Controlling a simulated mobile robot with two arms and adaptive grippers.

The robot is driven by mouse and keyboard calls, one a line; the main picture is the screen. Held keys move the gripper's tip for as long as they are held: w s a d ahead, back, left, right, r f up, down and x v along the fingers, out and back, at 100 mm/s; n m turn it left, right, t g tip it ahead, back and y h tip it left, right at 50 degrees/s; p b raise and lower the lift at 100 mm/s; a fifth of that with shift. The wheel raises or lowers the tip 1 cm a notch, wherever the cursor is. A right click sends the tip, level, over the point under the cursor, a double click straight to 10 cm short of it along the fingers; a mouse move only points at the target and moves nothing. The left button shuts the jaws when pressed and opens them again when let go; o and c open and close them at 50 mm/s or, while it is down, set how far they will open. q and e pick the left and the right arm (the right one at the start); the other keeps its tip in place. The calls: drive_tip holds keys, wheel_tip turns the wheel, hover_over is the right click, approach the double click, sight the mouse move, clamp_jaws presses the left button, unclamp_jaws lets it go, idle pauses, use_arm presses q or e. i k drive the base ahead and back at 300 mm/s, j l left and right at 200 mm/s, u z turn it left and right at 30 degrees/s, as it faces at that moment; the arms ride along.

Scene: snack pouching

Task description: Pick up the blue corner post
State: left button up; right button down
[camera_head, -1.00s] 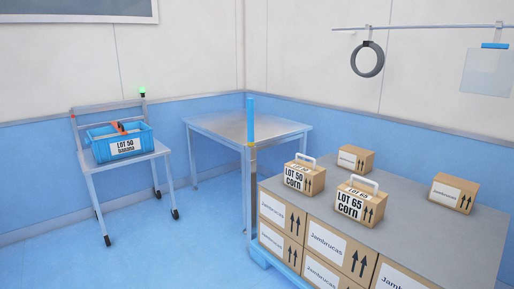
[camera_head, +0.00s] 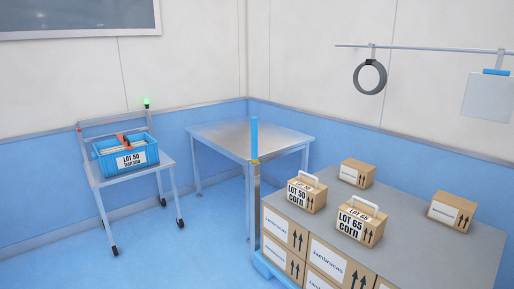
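The blue corner post (camera_head: 254,138) stands upright in the middle of the head view. Its blue upper part rises above the left corner of the carton stack. Below it a yellowish band and a grey length run down to the blue pallet base (camera_head: 275,272). The steel table (camera_head: 240,140) is behind it, and the post overlaps the table's front corner in the picture. Neither of my grippers is in view.
Boxes labelled LOT 50 corn (camera_head: 307,193) and LOT 65 corn (camera_head: 360,220), plus two smaller cartons, sit on the grey stack top (camera_head: 400,215). A wheeled cart (camera_head: 130,178) carries a blue LOT 50 banana crate (camera_head: 105,162). Blue floor (camera_head: 200,235) is open at front left.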

sight(254, 120)
drive_tip(key=i+j+z, duration=0.15)
drive_tip(key=i+j, duration=0.55)
